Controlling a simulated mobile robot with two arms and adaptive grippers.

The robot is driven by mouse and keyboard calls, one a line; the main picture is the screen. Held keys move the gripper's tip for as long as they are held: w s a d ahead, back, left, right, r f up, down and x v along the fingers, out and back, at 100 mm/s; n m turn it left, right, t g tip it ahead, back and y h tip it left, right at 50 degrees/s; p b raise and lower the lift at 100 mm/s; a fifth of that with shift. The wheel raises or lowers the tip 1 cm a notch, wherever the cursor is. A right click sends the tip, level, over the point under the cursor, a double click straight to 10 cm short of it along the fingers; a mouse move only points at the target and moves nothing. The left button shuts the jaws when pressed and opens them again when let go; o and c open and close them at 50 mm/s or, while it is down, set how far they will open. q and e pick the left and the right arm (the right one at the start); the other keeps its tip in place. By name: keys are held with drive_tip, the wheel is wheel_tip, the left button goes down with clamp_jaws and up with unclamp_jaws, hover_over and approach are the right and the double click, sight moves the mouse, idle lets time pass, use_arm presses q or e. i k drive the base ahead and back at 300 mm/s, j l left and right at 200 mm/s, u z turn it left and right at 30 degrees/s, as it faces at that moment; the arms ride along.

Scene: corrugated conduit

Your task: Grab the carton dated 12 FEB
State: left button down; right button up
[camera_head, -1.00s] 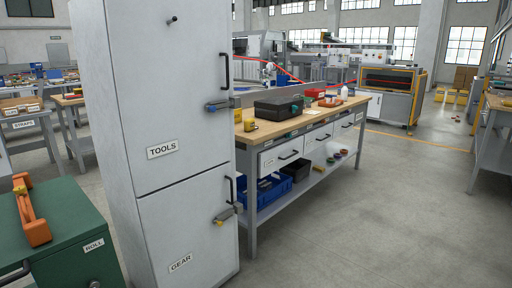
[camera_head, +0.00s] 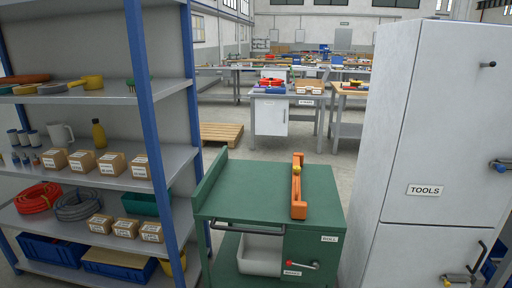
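Several small brown cartons with white labels stand on the blue-and-grey shelf unit (camera_head: 151,100) at the left. A row on the middle shelf holds a carton (camera_head: 54,159), another carton (camera_head: 82,161), a third (camera_head: 111,164) and one at the right end (camera_head: 140,167). On the shelf below stand a carton (camera_head: 100,223), a carton (camera_head: 125,228) and a carton (camera_head: 151,232). The label print is too small to read, so I cannot tell which is dated 12 FEB. Neither of my grippers is in view.
A green cart (camera_head: 228,183) with an orange level-like tool (camera_head: 298,187) stands in the middle. A tall grey cabinet (camera_head: 426,130) marked TOOLS stands at the right. Red coiled conduit (camera_head: 38,197) lies left of the lower cartons. A wooden pallet (camera_head: 222,134) lies behind.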

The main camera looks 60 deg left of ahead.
sight(82, 161)
drive_tip(key=k+j+u, duration=0.15)
drive_tip(key=k, duration=0.25)
drive_tip(key=k+j+u, duration=0.15)
drive_tip(key=k, duration=0.3)
drive_tip(key=u, duration=2.3)
